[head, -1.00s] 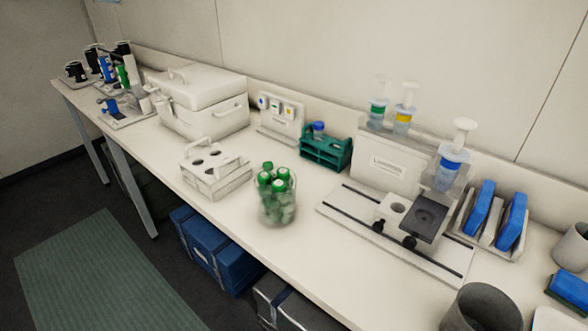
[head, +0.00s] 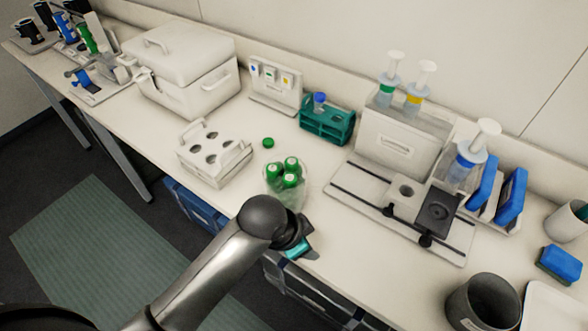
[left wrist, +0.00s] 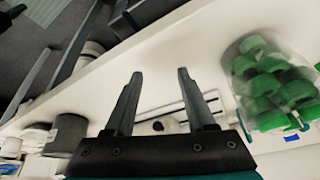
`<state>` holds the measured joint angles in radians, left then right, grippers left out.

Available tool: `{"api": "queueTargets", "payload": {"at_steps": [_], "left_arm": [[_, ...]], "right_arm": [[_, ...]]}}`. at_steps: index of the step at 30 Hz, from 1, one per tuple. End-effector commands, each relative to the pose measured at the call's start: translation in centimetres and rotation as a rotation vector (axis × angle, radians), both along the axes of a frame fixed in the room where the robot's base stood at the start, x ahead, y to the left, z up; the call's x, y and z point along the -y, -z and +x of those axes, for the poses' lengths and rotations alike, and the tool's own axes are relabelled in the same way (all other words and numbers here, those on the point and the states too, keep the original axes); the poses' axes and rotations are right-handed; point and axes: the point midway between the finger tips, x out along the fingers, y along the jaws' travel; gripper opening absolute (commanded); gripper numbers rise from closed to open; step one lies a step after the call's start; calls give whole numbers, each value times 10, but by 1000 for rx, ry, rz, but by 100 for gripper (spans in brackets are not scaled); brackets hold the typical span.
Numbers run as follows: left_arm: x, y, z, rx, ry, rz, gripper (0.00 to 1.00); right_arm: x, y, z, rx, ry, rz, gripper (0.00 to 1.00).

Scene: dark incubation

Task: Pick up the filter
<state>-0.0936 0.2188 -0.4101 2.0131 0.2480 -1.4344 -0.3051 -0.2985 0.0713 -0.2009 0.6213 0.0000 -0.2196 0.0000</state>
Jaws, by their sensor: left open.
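I cannot tell for sure which thing is the filter. A small green disc (head: 268,142) shows against the bench just behind a clear jar (head: 272,197) of green-capped pieces (head: 291,180). The jar also shows at the right of the left wrist view (left wrist: 232,60). My left gripper (head: 303,250) is in front of the jar by the bench's front edge, largely hidden by its wrist in the head view. In the left wrist view its two fingers (left wrist: 162,100) are spread with nothing between them. My right gripper is not in view.
A white holed rack (head: 215,155) stands left of the jar and a teal rack (head: 326,126) behind it. A railed white stand (head: 345,187) with syringes behind is to the right. A grey cup (head: 484,303) is at front right. Bench is bare between jar and stand.

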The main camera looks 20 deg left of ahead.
Motion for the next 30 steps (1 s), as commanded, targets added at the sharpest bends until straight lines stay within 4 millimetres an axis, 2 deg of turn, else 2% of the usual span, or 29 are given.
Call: {"api": "queueTargets", "payload": {"at_steps": [1, 6, 13, 20, 24, 30], "left_arm": [[8, -14, 11, 27, 77, 12, 55], [32, -56, 35, 94, 374, 79, 55], [42, -107, 54, 150, 780, 246, 55], [21, -153, 68, 138, 1139, 471, 55], [-2, -181, 77, 88, 1320, 612, 55], [-32, -211, 82, 4, 1482, 746, 55]], "right_arm": [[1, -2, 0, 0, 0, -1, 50], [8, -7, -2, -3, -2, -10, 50], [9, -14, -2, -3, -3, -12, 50], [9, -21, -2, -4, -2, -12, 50], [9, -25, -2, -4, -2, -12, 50], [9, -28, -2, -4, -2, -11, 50]]}}
